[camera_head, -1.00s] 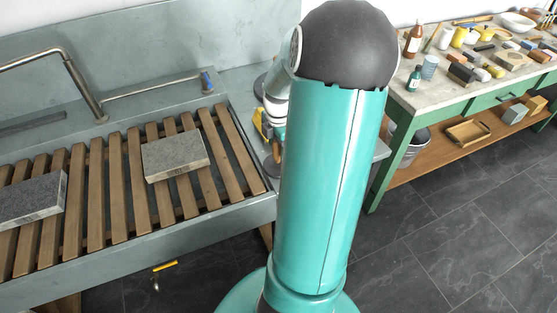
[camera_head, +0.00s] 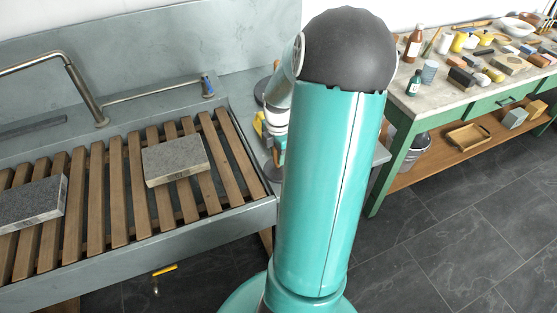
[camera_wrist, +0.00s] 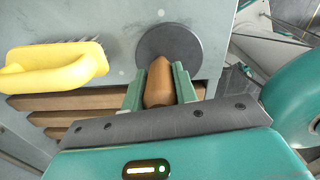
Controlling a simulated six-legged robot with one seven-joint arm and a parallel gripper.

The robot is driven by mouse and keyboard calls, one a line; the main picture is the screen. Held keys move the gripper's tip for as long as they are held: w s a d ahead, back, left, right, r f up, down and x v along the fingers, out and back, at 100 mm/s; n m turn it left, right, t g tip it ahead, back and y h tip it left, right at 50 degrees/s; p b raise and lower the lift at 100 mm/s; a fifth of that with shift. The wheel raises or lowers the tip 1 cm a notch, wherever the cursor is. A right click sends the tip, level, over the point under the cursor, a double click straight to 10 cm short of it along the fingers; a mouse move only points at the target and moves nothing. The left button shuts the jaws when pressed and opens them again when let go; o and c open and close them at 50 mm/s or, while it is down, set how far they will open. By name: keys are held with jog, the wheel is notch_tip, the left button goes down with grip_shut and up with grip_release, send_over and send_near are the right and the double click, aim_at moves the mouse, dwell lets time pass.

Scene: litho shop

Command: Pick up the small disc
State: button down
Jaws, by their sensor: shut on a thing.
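A dark grey round disc (camera_wrist: 169,48) with an upright brown wooden handle (camera_wrist: 159,82) shows in the wrist view, against a grey slab surface. My gripper (camera_wrist: 157,80) has its two green fingers on either side of the handle and is shut on it. The disc lies beyond the fingertips. I cannot tell whether it touches the surface or hangs just above it. In the head view my arm hides most of this spot, and the gripper's hold cannot be made out there.
A yellow-backed brush (camera_wrist: 55,68) lies left of the disc. The sink has a wooden slat rack (camera_head: 110,195) bearing two grey stone slabs, one of them here (camera_head: 175,159). A crowded green-framed workbench (camera_head: 425,103) stands at right. Dark floor (camera_head: 450,240) is clear in front.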

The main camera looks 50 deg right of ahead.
jog(key=shift+r, duration=0.15)
jog(key=shift+d+r, duration=0.1)
jog(key=shift+r, duration=0.15)
notch_tip(320, 180, up, 2)
jog(key=shift+r, duration=0.2)
jog(key=s+a+r, duration=1)
